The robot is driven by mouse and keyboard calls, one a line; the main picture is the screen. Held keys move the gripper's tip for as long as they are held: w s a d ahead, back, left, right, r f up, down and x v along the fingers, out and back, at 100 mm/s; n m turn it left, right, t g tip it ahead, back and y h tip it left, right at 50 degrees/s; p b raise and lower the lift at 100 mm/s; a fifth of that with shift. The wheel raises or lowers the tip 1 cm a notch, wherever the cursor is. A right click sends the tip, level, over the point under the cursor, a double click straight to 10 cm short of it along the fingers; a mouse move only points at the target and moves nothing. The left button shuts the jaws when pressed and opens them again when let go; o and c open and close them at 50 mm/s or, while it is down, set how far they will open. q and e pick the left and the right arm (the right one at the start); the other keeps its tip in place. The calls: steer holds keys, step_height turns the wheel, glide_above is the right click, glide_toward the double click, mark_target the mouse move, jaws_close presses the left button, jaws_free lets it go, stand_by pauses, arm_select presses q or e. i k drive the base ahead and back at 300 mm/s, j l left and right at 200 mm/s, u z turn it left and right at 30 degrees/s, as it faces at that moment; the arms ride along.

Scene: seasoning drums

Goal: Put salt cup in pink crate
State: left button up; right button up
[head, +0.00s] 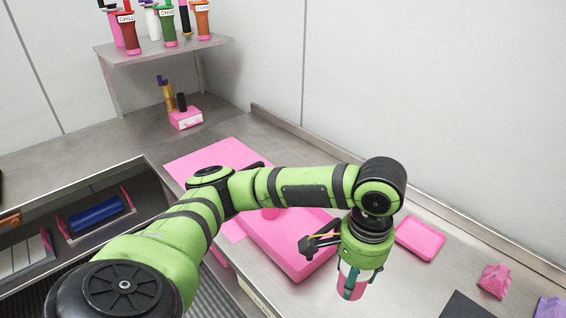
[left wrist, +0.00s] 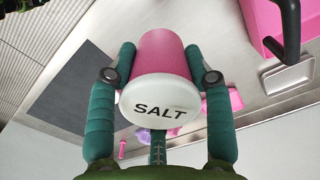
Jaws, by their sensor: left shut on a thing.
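The salt cup (left wrist: 163,56) is pink with a white lid marked SALT. In the left wrist view it sits between the two green fingers of my left gripper (left wrist: 160,75), which is shut on it. In the head view my left gripper (head: 354,284) points down with the cup (head: 343,287) partly hidden in it, right of the pink crate (head: 280,252). The crate lies on the steel counter, partly covered by my left arm. Its pink wall and a dark handle also show at the top right of the left wrist view (left wrist: 262,22). My right gripper is not in view.
A pink tray (head: 420,239) lies right of the gripper. Crumpled pink (head: 495,281) and purple (head: 550,307) things lie near a dark board (head: 466,307) at the lower right. A shelf (head: 165,50) with seasoning bottles stands at the back left. A small pink box (head: 186,119) stands below it.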

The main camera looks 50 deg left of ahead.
mark_target(296, 238)
steer(key=i+j, duration=0.1)
steer(key=j, duration=0.6)
steer(key=i+j, duration=0.1)
steer(key=j, duration=0.6)
